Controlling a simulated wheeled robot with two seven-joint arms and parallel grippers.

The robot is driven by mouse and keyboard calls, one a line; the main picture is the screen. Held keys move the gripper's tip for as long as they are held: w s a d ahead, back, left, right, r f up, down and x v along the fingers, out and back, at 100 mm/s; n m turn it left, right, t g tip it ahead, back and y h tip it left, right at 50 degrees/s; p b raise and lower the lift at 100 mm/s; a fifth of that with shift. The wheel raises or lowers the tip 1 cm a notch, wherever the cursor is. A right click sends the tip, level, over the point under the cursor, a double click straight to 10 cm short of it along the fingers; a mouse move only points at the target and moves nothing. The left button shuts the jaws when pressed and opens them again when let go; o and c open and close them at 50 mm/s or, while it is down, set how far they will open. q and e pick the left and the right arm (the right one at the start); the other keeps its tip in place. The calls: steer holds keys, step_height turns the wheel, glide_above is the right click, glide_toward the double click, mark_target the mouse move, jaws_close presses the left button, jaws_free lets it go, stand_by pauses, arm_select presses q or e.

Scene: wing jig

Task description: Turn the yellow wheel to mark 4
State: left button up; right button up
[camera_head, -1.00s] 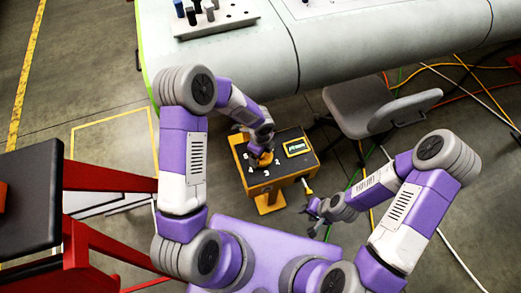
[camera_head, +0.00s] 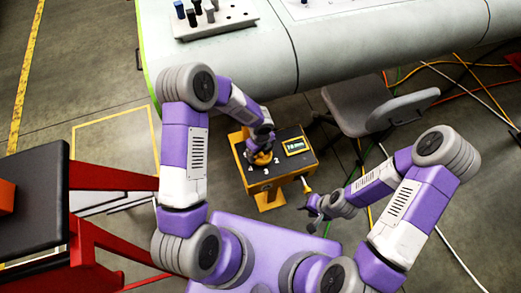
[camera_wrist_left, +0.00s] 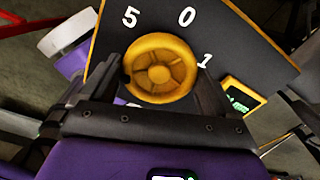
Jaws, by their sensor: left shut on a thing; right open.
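The yellow wheel (camera_head: 262,158) sits on top of a black-topped yellow box (camera_head: 284,172). The wheel shows whole in the left wrist view (camera_wrist_left: 160,70), spoked, with a small dark spot at its left rim. White marks 5, 0 and 1 surround it there; 4, 3 and 2 show on the front side in the head view. My left gripper (camera_wrist_left: 162,88) has its fingers on either side of the wheel and is shut on it. My right gripper (camera_head: 312,213) is open and empty, right of the box.
A small yellow-framed display (camera_head: 295,146) is on the box top; its reading is too small to trust. A grey chair (camera_head: 365,105) stands right of the box. The wing (camera_head: 350,40) lies behind, and a red-framed stand (camera_head: 85,200) is at the left.

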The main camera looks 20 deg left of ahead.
arm_select(q)
steer(key=o, duration=0.8)
step_height(320, 180, up, 8)
steer(key=shift+f+p, duration=0.2)
steer(key=shift+p, duration=0.85)
